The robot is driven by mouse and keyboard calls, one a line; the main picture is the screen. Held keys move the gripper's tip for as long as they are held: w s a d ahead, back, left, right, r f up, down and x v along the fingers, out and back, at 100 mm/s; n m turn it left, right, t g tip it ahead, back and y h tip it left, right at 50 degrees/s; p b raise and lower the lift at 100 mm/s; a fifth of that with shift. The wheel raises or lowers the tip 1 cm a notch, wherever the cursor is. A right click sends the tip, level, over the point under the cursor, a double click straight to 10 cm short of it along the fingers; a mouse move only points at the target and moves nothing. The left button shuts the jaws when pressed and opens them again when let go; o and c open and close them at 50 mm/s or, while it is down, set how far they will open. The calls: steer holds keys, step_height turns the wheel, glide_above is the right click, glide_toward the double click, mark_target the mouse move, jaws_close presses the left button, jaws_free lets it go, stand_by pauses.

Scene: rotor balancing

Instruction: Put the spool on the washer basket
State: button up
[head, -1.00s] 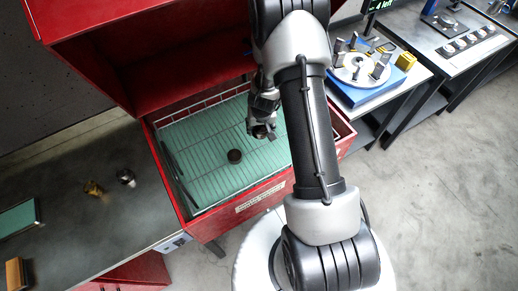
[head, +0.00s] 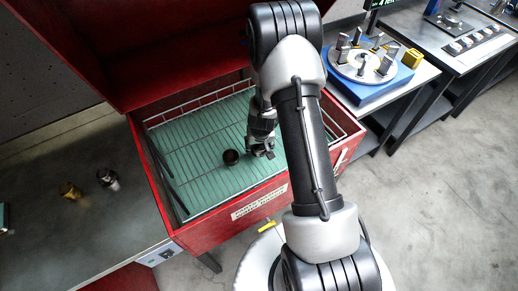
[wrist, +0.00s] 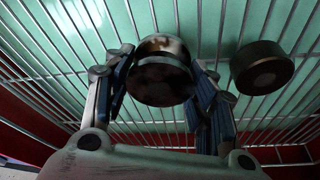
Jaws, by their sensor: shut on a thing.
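My gripper (wrist: 163,92) is shut on the spool (wrist: 163,75), a dark, shiny, round metal part with a flanged end, seen between the blue-padded fingers in the wrist view. In the head view my gripper (head: 262,150) is over the washer basket (head: 195,185), a wire grid above a green floor inside the red washer. The spool is mostly hidden by the gripper there. I cannot tell whether the spool touches the wires. A second dark round part (head: 231,157) stands on the basket just left of my gripper; it also shows in the wrist view (wrist: 262,68), apart from the spool.
The red washer's raised hood (head: 180,60) stands behind the basket. A left bench (head: 75,235) carries a brass part (head: 70,190) and a silver-and-dark part (head: 108,179). A blue fixture (head: 372,85) with a round plate stands at right. The basket's left half is clear.

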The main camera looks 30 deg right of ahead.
steer(key=shift+f, duration=0.15)
steer(key=shift+f, duration=0.25)
steer(key=o, duration=1.2)
steer(key=shift+r, duration=0.2)
